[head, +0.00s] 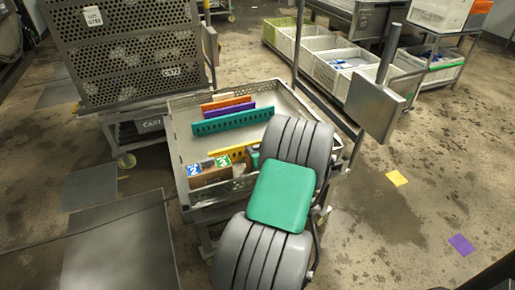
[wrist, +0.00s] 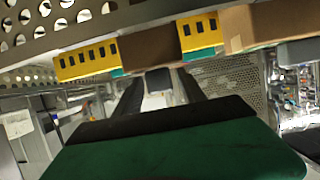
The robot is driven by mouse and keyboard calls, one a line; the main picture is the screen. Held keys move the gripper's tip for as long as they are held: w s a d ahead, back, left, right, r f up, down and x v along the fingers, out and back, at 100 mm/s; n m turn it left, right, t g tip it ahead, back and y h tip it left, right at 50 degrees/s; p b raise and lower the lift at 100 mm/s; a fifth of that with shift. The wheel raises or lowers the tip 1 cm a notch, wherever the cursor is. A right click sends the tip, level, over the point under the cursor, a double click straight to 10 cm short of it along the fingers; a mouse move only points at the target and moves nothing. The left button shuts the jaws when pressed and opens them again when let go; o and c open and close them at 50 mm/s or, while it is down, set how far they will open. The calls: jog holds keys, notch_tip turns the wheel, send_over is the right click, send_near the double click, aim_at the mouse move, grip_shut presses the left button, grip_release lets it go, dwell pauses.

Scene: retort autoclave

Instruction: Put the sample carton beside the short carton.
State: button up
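Brown cartons (head: 210,178) stand together in the front left corner of the tray cart, some with blue and green labels on top. I cannot tell which is the sample carton and which the short carton. In the wrist view, a brown carton (wrist: 149,50) stands in front of a yellow slotted strip, and another brown carton (wrist: 275,22) is at the upper right. My gripper (wrist: 158,76) has its two dark fingers apart, pointing toward the first carton, with no clear grip on anything. In the head view my arm hides the gripper.
The perforated metal tray (head: 177,130) holds a teal slotted strip (head: 232,120), a purple strip (head: 228,110), an orange strip (head: 228,103) and a yellow strip (head: 230,153). A perforated cage cart (head: 125,65) stands behind left. White crates (head: 340,62) are at the back right.

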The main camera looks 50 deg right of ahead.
jog(key=shift+o, duration=0.2)
jog(key=shift+r+p, duration=0.25)
jog(key=shift+p, duration=0.05)
jog(key=p+v, duration=0.1)
jog(key=v, duration=1.1)
jog(key=w+a+n+g+y, duration=0.2)
jog(key=w+a+n+y, duration=0.15)
jog(key=w+a, duration=0.45)
jog(key=w+a+n+g+y, duration=0.1)
jog(key=w+a+n+y, duration=0.2)
jog(key=a, duration=1)
jog(key=s+a+r+g, duration=0.2)
jog(key=s+a+g, duration=0.1)
jog(key=a, duration=0.6)
jog(key=s+a+r+g, duration=0.3)
jog(key=s+a, duration=0.3)
jog(key=a, duration=0.4)
jog(key=shift+a+r, duration=0.2)
jog(key=shift+s+y, duration=0.15)
jog(key=shift+y, duration=0.1)
